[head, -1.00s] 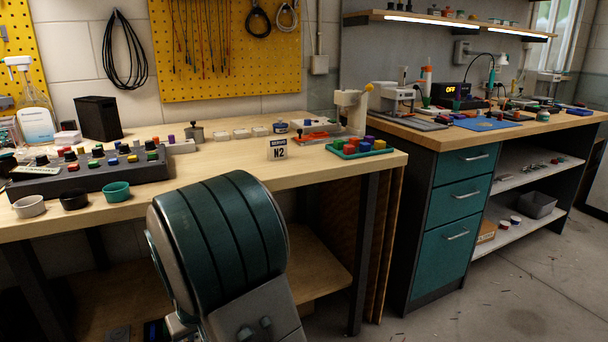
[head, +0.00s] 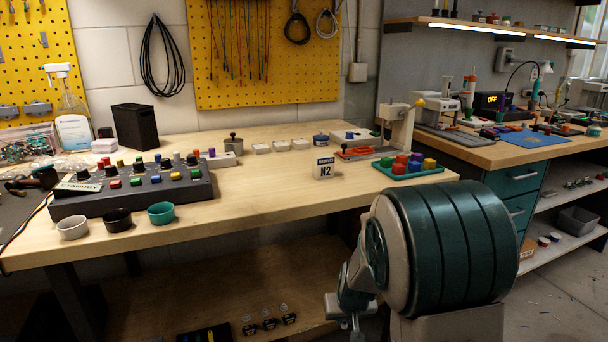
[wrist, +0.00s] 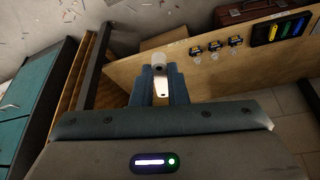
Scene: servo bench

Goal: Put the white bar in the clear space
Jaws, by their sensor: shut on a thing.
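In the wrist view my gripper (wrist: 161,88) is shut on a small white piece (wrist: 154,60), apparently the white bar. Its pale rounded end shows beyond the fingertips and a light strip shows between them. The fingers largely hide its length. The gripper is apart from this tray, which is at the upper right. In the head view only part of the tray shows at the bottom edge.
A dark table leg (wrist: 96,62) stands left of the gripper. The bench top (head: 270,205) above carries a button box (head: 85,204) and cups.

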